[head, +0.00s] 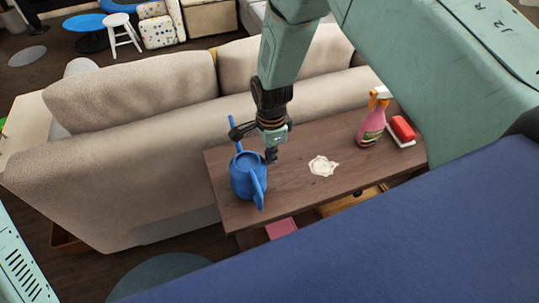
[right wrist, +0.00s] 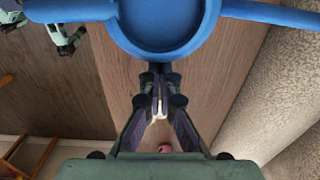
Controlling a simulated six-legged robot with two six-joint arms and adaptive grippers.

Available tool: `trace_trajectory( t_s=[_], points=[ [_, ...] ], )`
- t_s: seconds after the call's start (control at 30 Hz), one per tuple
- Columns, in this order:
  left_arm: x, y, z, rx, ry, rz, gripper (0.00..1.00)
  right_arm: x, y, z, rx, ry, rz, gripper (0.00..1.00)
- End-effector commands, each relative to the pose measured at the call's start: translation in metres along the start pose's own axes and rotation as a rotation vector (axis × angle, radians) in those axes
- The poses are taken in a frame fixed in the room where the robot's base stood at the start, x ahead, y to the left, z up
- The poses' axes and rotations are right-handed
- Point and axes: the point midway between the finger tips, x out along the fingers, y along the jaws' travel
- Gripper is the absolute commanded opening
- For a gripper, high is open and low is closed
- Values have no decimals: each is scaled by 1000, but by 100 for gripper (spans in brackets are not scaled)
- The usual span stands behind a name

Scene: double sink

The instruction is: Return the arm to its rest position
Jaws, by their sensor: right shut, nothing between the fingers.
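My right gripper (head: 271,154) hangs over the wooden console table, just behind and to the right of the blue watering can (head: 243,180). The gripper is shut and empty; in the right wrist view its fingers (right wrist: 160,95) meet at the middle. The watering can stands upright on the left end of the table. In the right wrist view the can (right wrist: 165,25) fills the top, apart from the fingertips as far as I can tell. My left gripper does not show in the head view.
The table (head: 290,195) also bears a cream splat (head: 323,166), a pink spray bottle (head: 372,120) and a red and white brush (head: 403,130) at the right. A beige sofa (head: 130,140) stands along its back. A pink item (head: 281,228) is below.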

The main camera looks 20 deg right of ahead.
Motion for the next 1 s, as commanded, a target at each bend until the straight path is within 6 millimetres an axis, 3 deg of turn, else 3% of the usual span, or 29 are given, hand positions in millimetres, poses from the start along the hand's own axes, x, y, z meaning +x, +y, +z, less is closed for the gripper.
trace_trajectory(
  t_s=[0.1, 0.3, 0.67, 0.83, 1.0],
  points=[
    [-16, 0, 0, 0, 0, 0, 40, -18, 1, -1, -2, -1, 0, 0],
    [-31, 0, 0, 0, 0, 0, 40, -35, 3, -2, -6, -1, 1, 0],
    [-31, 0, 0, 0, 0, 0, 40, -36, 3, -3, -47, -1, -4, 0],
    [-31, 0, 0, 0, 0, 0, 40, -34, -10, -4, -277, 12, -92, 0],
    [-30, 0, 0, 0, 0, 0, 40, -23, 1, -9, -580, 55, -168, 0]
  ],
)
